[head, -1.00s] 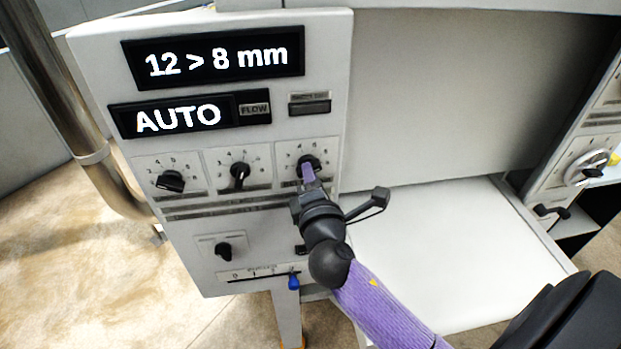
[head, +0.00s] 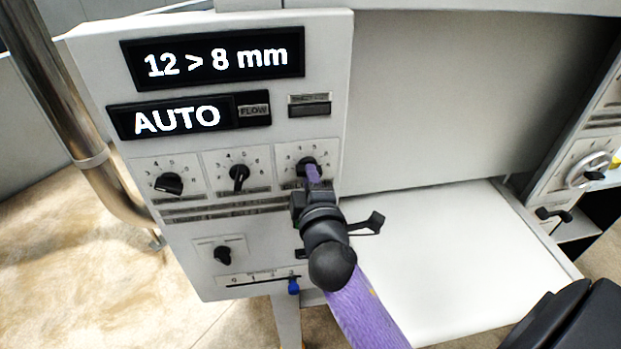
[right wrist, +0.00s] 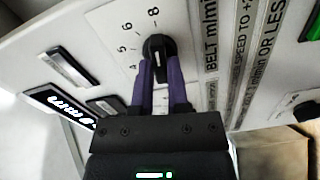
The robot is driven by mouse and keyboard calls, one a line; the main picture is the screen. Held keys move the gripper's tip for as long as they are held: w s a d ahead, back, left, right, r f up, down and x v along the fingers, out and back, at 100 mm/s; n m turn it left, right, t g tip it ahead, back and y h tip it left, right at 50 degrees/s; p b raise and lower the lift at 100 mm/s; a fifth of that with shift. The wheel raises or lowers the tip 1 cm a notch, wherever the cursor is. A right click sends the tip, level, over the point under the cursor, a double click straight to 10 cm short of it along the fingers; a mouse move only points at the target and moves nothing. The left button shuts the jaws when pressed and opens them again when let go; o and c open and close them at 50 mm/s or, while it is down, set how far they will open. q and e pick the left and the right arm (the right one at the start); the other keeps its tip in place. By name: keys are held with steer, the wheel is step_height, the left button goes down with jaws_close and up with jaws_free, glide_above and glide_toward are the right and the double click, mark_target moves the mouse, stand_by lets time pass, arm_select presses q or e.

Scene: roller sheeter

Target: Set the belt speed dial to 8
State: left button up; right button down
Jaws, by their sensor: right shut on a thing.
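The belt speed dial (head: 307,163) is the rightmost of three black knobs in a row on the white control panel (head: 185,235). In the right wrist view its black knob (right wrist: 158,47) sits beside printed numbers and the word BELT. The knob is turned roughly toward the 8, though its exact pointer mark is hard to read. My right gripper (head: 313,174), with purple fingers, is shut on this knob; the fingers (right wrist: 160,70) stand on either side of it in the wrist view. They hide part of the dial face. My left gripper is not in view.
Two other knobs, the left one (head: 168,184) and the middle one (head: 239,175), stand close by. A lower knob (head: 222,254) and a blue-tipped slider (head: 293,286) are below. Displays (head: 215,58) sit above. A white belt surface (head: 440,260) lies to the right.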

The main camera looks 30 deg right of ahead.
stand_by(0.3)
steer(key=c, duration=0.6)
jaws_free()
steer(key=b+v, duration=0.2)
steer(key=v, duration=0.8)
